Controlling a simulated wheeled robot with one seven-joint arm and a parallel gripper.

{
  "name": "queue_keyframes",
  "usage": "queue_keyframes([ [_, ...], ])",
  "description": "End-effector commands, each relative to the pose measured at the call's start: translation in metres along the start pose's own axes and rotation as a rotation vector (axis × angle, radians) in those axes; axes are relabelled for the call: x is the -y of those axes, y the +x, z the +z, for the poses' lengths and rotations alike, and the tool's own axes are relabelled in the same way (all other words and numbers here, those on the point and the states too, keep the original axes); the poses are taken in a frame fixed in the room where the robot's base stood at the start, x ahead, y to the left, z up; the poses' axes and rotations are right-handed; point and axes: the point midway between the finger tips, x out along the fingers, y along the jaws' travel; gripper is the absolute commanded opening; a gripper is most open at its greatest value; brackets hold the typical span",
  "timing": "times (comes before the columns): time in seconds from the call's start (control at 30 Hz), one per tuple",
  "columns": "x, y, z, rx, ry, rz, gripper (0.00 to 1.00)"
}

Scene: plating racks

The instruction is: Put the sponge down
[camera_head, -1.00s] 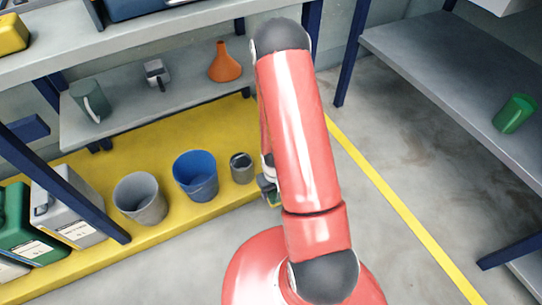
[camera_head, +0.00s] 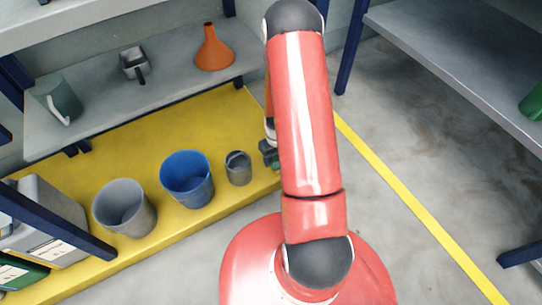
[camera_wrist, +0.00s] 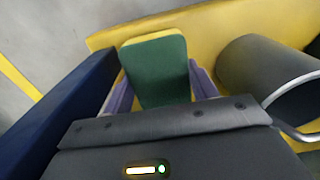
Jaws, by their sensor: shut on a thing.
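The sponge (camera_wrist: 155,75), a block with a green broad face and a yellow far edge, is in my gripper (camera_wrist: 160,88) in the wrist view. The purple-grey fingers are shut on its two sides. In the head view my gripper (camera_head: 269,153) shows only in part beside my red arm, right of the small grey mug and over the yellow lower deck (camera_head: 140,130).
A grey mug (camera_head: 238,170) stands close left of my gripper; its wire handle shows in the wrist view (camera_wrist: 290,95). A blue bucket (camera_head: 187,180) and grey bucket (camera_head: 124,208) stand farther left. A blue post (camera_wrist: 55,120) is close on the wrist view's left. A grey shelf (camera_head: 100,95) overhangs the deck.

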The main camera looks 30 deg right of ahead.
Motion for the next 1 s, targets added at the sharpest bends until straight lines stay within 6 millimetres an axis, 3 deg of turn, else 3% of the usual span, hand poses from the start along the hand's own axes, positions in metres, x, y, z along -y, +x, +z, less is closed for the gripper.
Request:
queue_keyframes([
  [0.1, 0.000, 0.001, -0.018, 0.000, 0.001, 0.000, 0.37],
  [0.37, 0.000, 0.003, -0.036, 0.000, 0.002, 0.000, 0.37],
  [0.57, 0.000, 0.035, -0.034, 0.002, 0.002, -0.001, 0.37],
  [0.93, 0.000, 0.038, -0.034, 0.002, 0.002, -0.001, 0.37],
  [0.97, 0.000, 0.038, -0.034, 0.001, 0.002, 0.000, 0.60],
  [1.0, 0.000, 0.038, -0.034, 0.001, 0.002, 0.000, 0.66],
])
